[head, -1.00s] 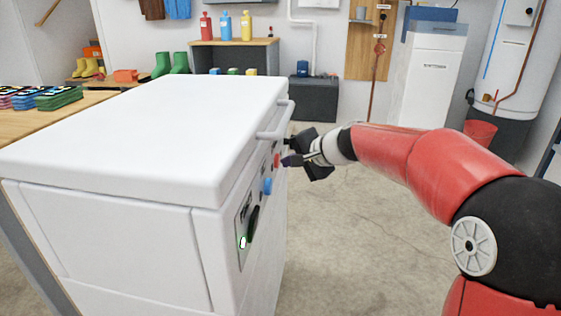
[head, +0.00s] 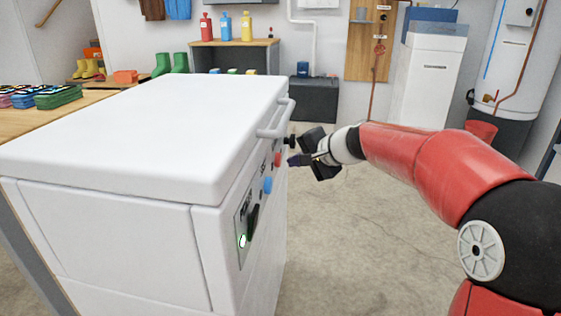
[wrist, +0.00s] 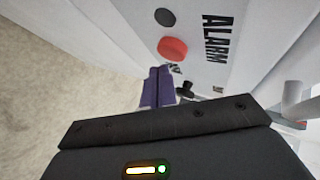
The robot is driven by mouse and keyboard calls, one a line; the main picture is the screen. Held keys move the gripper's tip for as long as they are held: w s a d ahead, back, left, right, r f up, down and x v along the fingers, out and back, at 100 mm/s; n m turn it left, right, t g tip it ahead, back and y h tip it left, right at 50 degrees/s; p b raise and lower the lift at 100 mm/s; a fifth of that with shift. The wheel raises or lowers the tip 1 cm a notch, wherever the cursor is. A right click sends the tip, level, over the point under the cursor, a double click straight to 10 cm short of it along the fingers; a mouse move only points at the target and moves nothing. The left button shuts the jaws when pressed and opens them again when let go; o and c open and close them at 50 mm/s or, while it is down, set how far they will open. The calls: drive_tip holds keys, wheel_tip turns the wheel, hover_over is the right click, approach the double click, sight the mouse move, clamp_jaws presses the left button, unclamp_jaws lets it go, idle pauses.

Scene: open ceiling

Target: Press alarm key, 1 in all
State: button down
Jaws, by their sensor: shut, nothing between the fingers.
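The alarm key looks like a round red button (wrist: 172,49) beside the printed word ALARM (wrist: 214,38) in the wrist view. In the head view the red button (head: 277,159) is on the side panel of the white cabinet, below its handle. My gripper (head: 290,160) is shut and empty, just right of the red button in the head view. In the wrist view its purple fingertips (wrist: 158,85) are together below the button, apart from it in the picture. The exact gap to the panel is hard to tell.
A black knob (wrist: 186,90) is close beside my fingertips. A grey handle (head: 277,122) juts out above the panel. A blue button (head: 267,184) and a green-lit indicator (head: 242,241) are nearer the head camera. Open floor (head: 380,220) lies to the right.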

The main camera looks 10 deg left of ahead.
drive_tip(key=d+b, duration=0.1)
drive_tip(key=d, duration=0.4)
drive_tip(key=shift+b, duration=0.3)
drive_tip(key=shift+s+r, duration=0.1)
drive_tip(key=shift+s, duration=0.05)
idle(0.4)
drive_tip(key=s+d+n+h+p, duration=0.3)
drive_tip(key=s+d, duration=0.5)
drive_tip(key=s, duration=0.9)
drive_tip(key=s+d+r+n+g+h+p, duration=0.1)
drive_tip(key=s+d+h+p, duration=0.5)
drive_tip(key=s, duration=1.1)
drive_tip(key=shift+d+r+n+p, duration=0.3)
drive_tip(key=shift+d+n+p, duration=0.65)
drive_tip(key=shift+p, duration=0.2)
